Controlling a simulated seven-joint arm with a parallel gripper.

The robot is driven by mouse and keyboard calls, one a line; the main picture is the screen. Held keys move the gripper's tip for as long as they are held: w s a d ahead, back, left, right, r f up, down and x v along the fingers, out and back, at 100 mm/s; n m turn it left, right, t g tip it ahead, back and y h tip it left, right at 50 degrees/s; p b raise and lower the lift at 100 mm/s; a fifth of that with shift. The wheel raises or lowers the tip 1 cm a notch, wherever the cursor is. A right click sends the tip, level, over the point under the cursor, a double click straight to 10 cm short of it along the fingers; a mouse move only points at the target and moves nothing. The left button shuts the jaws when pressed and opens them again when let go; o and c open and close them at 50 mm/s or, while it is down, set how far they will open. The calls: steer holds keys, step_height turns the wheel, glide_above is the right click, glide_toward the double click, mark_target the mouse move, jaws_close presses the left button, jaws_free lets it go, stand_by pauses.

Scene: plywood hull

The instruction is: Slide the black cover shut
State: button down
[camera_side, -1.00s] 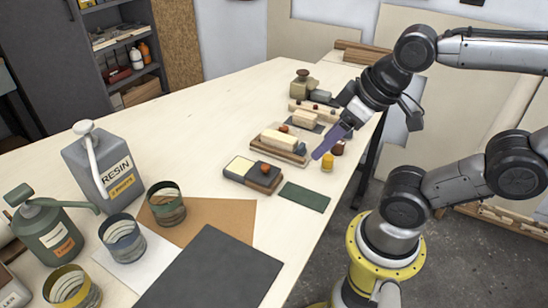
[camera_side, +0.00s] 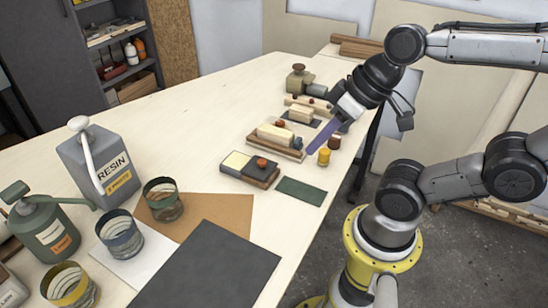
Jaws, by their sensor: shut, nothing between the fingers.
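A low wooden box (camera_side: 250,181) sits on the pale table. Its black cover (camera_side: 259,173) lies over the right part, with a round orange-brown knob on top. The left part of the box shows a bare cream surface (camera_side: 236,160), so the cover stands open. My gripper (camera_side: 311,151) has purple fingers, which are shut and empty. They point down and left, to the right of the box and apart from it, close to a small yellow jar. Whether the fingertips touch anything there is hard to tell.
A yellow jar (camera_side: 324,157) and brown jar (camera_side: 334,143) stand near the fingers. A wooden block on a tray (camera_side: 276,137) lies behind the box. A green mat (camera_side: 301,191) lies in front right. A resin can (camera_side: 97,165) and several cups stand left.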

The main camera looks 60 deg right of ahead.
mark_target(252, 159)
steer(key=w+d+f+m+t+h, duration=0.1)
steer(key=d+f+m+t+h, duration=0.15)
steer(key=d+m, duration=0.5)
steer(key=shift+m+g+y, duration=0.35)
steer(key=shift+m+y, duration=0.1)
steer(key=x, duration=0.7)
steer(key=a+x, duration=0.1)
steer(key=x, duration=0.2)
steer(key=shift+f, duration=0.3)
steer(key=shift+w+a+f, duration=0.15)
steer(key=shift+w, duration=0.2)
steer(key=shift+w+a, duration=1.05)
steer(key=shift+w, duration=0.3)
steer(key=w, duration=0.7)
steer(key=shift+w, duration=0.15)
